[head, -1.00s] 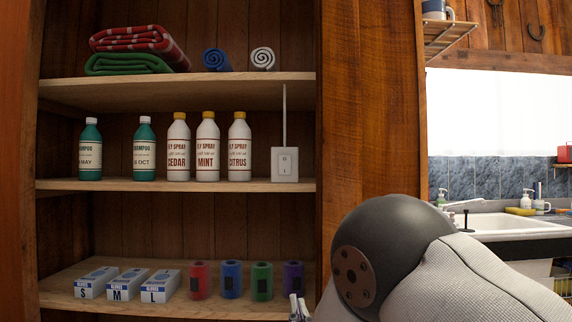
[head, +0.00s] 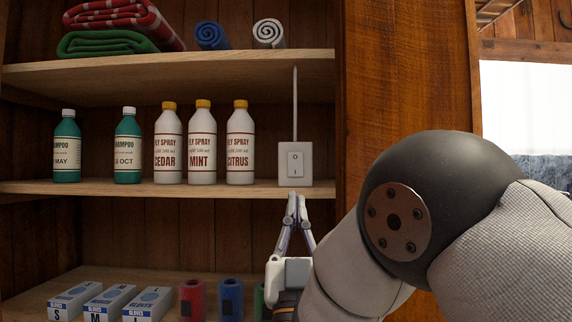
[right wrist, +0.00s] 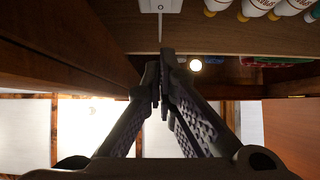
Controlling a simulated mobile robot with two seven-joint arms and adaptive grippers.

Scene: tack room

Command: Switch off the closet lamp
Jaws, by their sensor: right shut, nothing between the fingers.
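A white wall switch (head: 295,163) with a rocker marked O above and I below stands at the right end of the middle shelf. A thin pale conduit (head: 295,104) rises from it to the upper shelf. My right gripper (head: 292,196) is shut and empty, its fingertips just below the switch near the shelf's front edge. In the right wrist view the closed fingers (right wrist: 160,72) show below the shelf edge. The switch (right wrist: 160,5) shows only partly at the top there. A small round bright light (right wrist: 195,65) shows beyond the fingers. My left gripper is out of view.
Fly spray bottles (head: 240,145) stand left of the switch, with green shampoo bottles (head: 128,148) farther left. The wooden closet side panel (head: 400,80) is close on the right. Glove boxes (head: 103,304) and coloured rolls (head: 231,297) sit on the lower shelf (head: 62,282).

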